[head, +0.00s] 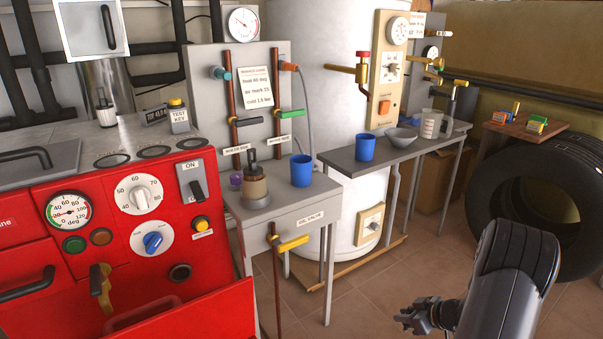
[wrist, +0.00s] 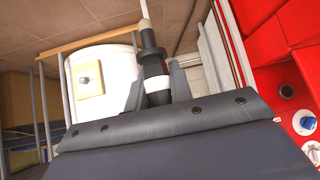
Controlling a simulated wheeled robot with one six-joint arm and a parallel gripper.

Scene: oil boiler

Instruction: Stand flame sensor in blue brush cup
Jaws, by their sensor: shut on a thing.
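My gripper (head: 424,315) is low at the lower right in the head view, above the floor and apart from both tables. In the wrist view my gripper (wrist: 157,86) is shut on the flame sensor (wrist: 153,58), a black stepped cylinder with a white band and a pale tip pointing away from the gripper. In the head view the sensor is too small to make out clearly. One blue cup (head: 301,171) stands upright on the small grey table. Another blue cup (head: 365,148) stands on the grey bench. I cannot tell which is the brush cup.
A brown pot with a black top (head: 256,186) stands left of the nearer cup. A grey bowl (head: 401,137) and a clear beaker (head: 431,124) share the bench (head: 345,160). A yellow-handled valve (head: 290,243) juts below the small table. A tyre (head: 545,200) leans at right.

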